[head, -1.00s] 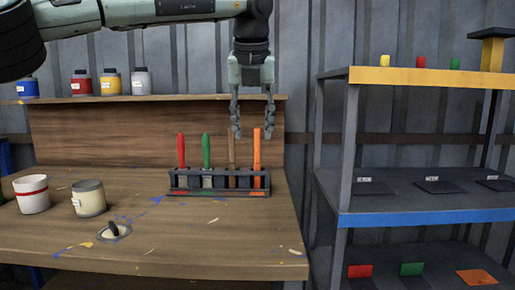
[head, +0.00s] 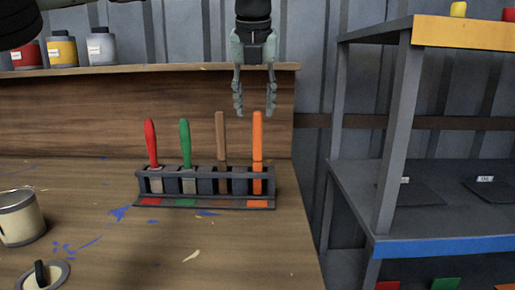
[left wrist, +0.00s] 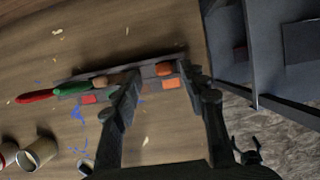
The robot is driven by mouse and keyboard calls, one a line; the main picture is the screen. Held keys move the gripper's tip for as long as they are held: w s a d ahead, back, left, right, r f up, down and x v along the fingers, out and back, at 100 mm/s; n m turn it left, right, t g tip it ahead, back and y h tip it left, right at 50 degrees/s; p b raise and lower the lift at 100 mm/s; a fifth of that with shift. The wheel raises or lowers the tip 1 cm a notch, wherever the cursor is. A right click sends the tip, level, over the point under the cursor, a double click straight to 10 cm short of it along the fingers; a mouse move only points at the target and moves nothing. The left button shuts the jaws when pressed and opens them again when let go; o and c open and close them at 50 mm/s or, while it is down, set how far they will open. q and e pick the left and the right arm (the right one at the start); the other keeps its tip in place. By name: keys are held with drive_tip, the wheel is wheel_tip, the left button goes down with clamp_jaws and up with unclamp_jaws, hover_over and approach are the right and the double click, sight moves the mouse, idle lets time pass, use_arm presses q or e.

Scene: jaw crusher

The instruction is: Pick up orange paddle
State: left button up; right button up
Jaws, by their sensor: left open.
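The orange paddle (head: 257,150) stands upright in the right-hand slot of a dark rack (head: 206,203) on the wooden bench. Its handle sticks up above the rack. A brown paddle (head: 221,140), a green paddle (head: 185,143) and a red paddle (head: 151,143) stand to its left. My left gripper (head: 255,112) is open and points down, close above the orange handle in the head view. In the left wrist view the orange handle's end (left wrist: 164,69) shows between the spread fingers (left wrist: 165,83). I see no contact.
A grey shelf unit (head: 400,110) with yellow and blue edges stands right of the bench. Paint jars (head: 62,50) line the ledge at back left. A can (head: 18,218) and a black-handled round lid (head: 41,272) sit at front left.

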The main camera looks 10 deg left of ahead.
sight(257, 115)
use_arm(q)
drive_tip(key=x, duration=0.5)
drive_tip(key=shift+s+d+f, duration=0.2)
drive_tip(key=shift+d, duration=0.05)
drive_tip(key=shift+c, duration=0.6)
clamp_jaws()
